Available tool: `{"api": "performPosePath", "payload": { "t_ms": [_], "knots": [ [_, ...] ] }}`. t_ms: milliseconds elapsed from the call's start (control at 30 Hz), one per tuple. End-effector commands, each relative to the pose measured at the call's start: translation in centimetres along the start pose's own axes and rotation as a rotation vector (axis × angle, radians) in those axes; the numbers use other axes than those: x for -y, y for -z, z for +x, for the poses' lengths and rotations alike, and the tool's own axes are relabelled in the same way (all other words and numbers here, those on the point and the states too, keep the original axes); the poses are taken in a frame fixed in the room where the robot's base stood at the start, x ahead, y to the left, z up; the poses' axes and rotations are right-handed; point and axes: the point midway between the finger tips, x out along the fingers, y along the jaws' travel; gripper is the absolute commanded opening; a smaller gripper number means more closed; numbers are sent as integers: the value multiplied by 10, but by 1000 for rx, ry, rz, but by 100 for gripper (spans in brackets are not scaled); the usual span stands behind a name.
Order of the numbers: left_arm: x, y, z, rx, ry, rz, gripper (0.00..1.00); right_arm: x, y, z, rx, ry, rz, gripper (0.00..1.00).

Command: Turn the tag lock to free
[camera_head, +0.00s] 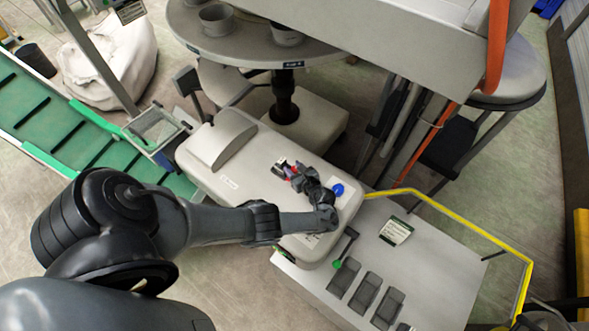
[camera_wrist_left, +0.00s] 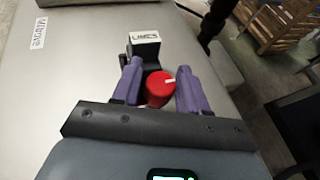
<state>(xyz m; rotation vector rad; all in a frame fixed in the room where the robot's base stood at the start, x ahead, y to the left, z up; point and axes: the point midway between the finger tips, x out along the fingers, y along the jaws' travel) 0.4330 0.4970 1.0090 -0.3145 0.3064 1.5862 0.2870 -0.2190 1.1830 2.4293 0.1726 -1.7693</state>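My left gripper (camera_wrist_left: 161,82) has one purple finger on each side of the knob. The fingers are very close to its sides, and I cannot tell whether they press on it. In the head view my left gripper (camera_head: 290,172) is over the pale machine housing (camera_head: 215,178), with a little red showing at its fingers. My right gripper is not in view.
A blue button (camera_head: 338,189) is beside my left gripper. A green-tipped lever (camera_head: 345,247) and several dark pads sit on the lower panel. A yellow rail (camera_head: 470,218) runs to the right. A round table (camera_head: 250,45) with bowls stands behind. A green conveyor (camera_head: 60,130) is left.

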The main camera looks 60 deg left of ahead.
Motion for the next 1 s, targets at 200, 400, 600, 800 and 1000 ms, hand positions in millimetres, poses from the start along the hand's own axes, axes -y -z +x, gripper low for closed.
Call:
{"api": "performPosePath", "payload": {
  "t_ms": [200, 400, 600, 800, 1000],
  "knots": [
    [1, -1, -5, 0, 1, -1, 43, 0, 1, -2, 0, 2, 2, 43],
    [1, -2, -29, -2, 3, -2, 43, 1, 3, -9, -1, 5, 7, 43],
    [1, -4, -65, -2, 0, -1, 43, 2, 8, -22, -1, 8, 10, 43],
    [0, -2, -92, -1, 0, 1, 43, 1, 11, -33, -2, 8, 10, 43],
    [0, -1, -105, 0, 0, 0, 43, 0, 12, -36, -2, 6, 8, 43]
  ]
}}
